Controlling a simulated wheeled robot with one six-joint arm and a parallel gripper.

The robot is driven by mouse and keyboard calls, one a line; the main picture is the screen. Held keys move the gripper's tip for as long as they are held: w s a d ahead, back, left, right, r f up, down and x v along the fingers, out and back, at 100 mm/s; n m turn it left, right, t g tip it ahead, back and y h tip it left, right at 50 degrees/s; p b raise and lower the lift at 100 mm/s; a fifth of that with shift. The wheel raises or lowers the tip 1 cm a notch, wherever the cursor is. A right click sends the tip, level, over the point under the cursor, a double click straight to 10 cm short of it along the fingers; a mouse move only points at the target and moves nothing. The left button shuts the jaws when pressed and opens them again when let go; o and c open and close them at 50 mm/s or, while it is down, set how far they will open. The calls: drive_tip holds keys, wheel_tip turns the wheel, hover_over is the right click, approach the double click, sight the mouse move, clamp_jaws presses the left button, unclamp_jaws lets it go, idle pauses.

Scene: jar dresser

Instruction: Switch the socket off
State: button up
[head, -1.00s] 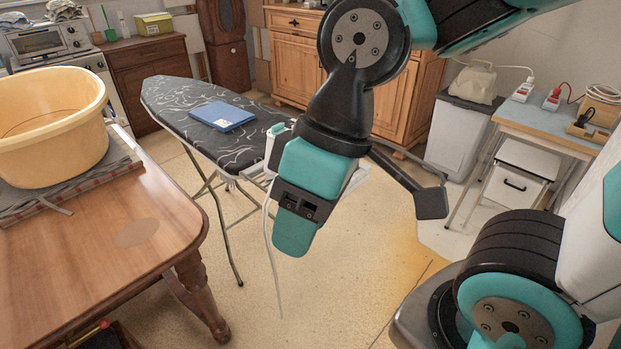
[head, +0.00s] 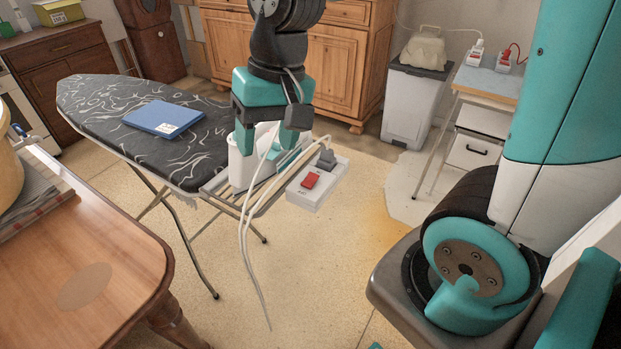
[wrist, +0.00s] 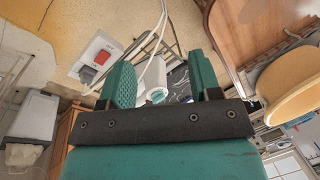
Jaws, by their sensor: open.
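A white socket block (head: 326,187) with a red switch (head: 310,180) and a grey plug sits at the near right end of the ironing board's wire rest. It also shows in the wrist view (wrist: 102,49), left of my fingers, with its red switch (wrist: 87,74). I cannot tell the switch's position. My gripper (head: 268,142) points down, left of and behind the socket in the head view. Its teal fingers are apart in the wrist view (wrist: 162,78). A white appliance, perhaps an iron (head: 241,166), is behind and partly hidden by the gripper; contact is unclear.
The ironing board (head: 95,102) carries a blue book (head: 165,118). White cables (head: 246,225) hang from the rest to the floor. A wooden table (head: 60,255) is at left. A side table (head: 490,82) at right holds other socket blocks. Open floor lies in front of the rest.

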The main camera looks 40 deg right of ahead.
drive_tip(key=w+d+f+m+h, duration=0.2)
drive_tip(key=w+d+f+m, duration=0.3)
drive_tip(key=w+d+m, duration=0.35)
drive_tip(key=m, duration=0.4)
hover_over(307, 184)
wheel_tip(307, 184, down, 3)
drive_tip(key=shift+g+h, duration=0.3)
wheel_tip(307, 184, down, 17)
drive_tip(key=shift+r, duration=0.15)
